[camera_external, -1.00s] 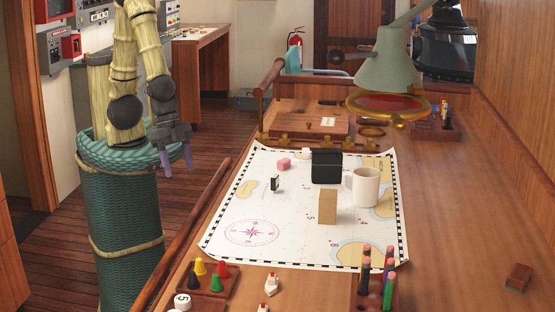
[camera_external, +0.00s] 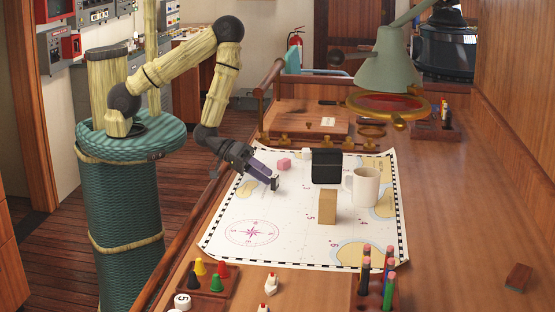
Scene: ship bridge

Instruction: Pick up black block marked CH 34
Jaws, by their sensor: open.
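A large black block (camera_external: 326,167) stands upright on the chart, right of my gripper; no CH 34 marking is readable on it. A small black-and-white block (camera_external: 275,184) stands on the chart further left; its marking is too small to read. My gripper (camera_external: 267,177) is open, reaching over the chart's left part from the left. Its fingertips are at or right beside the small block and partly overlap it in the picture; I cannot tell whether they touch it. The large black block is well clear of the fingers.
The chart (camera_external: 305,240) covers the table's middle. A pink block (camera_external: 284,164) and a white one (camera_external: 307,153) are near the gripper. A tan block (camera_external: 327,206) and white mug (camera_external: 365,187) stand to the right. A lamp (camera_external: 388,65) overhangs behind. A wooden rail (camera_external: 195,240) edges the left.

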